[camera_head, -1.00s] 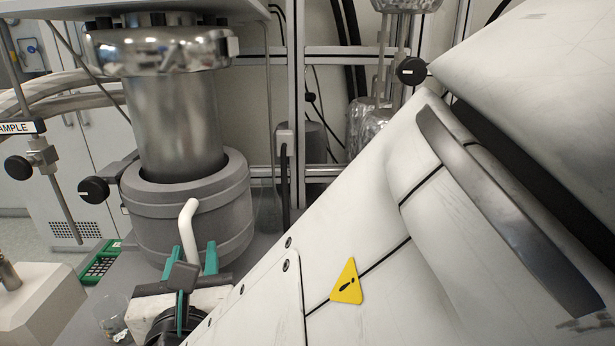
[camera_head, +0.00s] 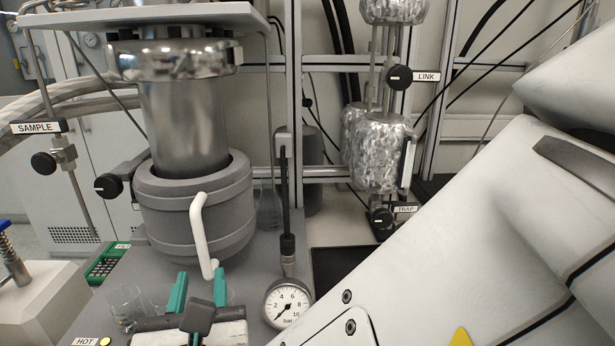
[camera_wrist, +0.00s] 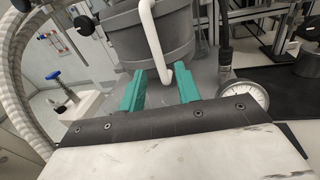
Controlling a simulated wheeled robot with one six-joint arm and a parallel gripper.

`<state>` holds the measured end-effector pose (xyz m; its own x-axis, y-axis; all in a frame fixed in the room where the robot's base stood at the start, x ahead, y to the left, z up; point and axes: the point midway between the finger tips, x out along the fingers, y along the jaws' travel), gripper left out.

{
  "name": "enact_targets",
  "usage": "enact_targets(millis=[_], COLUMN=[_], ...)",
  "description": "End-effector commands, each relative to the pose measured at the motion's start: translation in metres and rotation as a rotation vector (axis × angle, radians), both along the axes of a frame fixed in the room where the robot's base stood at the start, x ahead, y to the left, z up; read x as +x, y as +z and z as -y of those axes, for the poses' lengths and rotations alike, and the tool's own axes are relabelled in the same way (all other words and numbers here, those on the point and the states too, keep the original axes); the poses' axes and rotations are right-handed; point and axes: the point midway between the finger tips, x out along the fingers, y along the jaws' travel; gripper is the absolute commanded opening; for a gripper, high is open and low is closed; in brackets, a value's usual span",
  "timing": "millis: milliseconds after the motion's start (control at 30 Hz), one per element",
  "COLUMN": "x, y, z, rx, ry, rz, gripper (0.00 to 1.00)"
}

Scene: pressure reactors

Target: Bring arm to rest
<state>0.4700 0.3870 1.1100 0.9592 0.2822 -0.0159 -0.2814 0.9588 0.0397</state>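My gripper (camera_head: 198,292) shows at the bottom of the head view, with two teal fingers spread apart. In the wrist view my gripper (camera_wrist: 160,88) also shows its fingers apart with nothing held between them. My white arm fills the lower right of the head view. The grey reactor vessel (camera_head: 190,215), with a metal cylinder in it, stands just beyond the fingers. Its white bent handle (camera_head: 199,235) ends close to the fingertips in the picture; I cannot tell whether they touch.
A pressure gauge (camera_head: 288,303) stands right of the fingers. Glass beakers (camera_head: 125,306) and a green device (camera_head: 106,262) are at left. A white block with a spring-topped part (camera_head: 38,300) is at far left. Foil-wrapped vessels (camera_head: 380,150) hang behind, above the TRAP valve (camera_head: 381,218).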

Motion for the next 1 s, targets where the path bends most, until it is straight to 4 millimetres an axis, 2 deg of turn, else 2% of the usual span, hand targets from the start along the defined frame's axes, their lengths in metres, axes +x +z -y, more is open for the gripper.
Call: enact_targets(millis=[167, 233, 367, 400, 467, 500, 600, 700, 800, 1000], x=[0.005, 0.011, 0.027, 0.030, 0.032, 0.031, 0.022, 0.007, -0.009, -0.034], y=[-0.024, -0.030, -0.039, -0.042, -0.045, -0.048, -0.053, -0.056, -0.055, -0.047], z=[0.037, 0.065, 0.131, 0.153, 0.188, 0.210, 0.259, 0.296, 0.321, 0.350], rx=[0.105, 0.182, 0.356, 0.421, 0.529, 0.606, 0.809, 1.020, 1.235, 1.669], ry=[-0.172, -0.294, -0.581, -0.682, -0.842, -0.951, -1.219, -1.467, -1.683, -2.020], rz=[-0.151, -0.227, -0.357, -0.395, -0.450, -0.483, -0.552, -0.603, -0.636, -0.656], gripper=[0.33, 0.33, 0.33, 0.33, 0.33, 0.33, 0.33, 0.33, 0.33, 0.33])
